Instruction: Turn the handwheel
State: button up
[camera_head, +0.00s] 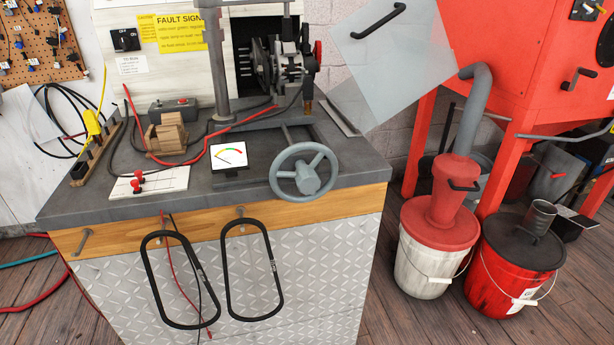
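The handwheel (304,172) is a grey three-spoked wheel with a round hub. It stands at the front right edge of the workbench (250,180), facing forward and slightly up. Its lower rim hangs over the wooden front edge. Rails run back from it toward an alternator (285,60) mounted in a stand with a vertical grey post. Nothing touches the wheel, and its whole face is visible. My gripper is not in view.
A gauge (229,156), wooden block (167,136) and red cable lie left of the wheel. A clear panel (375,50) leans right behind it. Two belts (225,275) hang on the bench front. Two buckets (430,250) (512,265) stand on the floor at right, below a red cabinet (500,50).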

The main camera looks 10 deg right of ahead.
aim_at(308, 182)
jog(key=k+l, duration=0.65)
jog(key=k, duration=0.2)
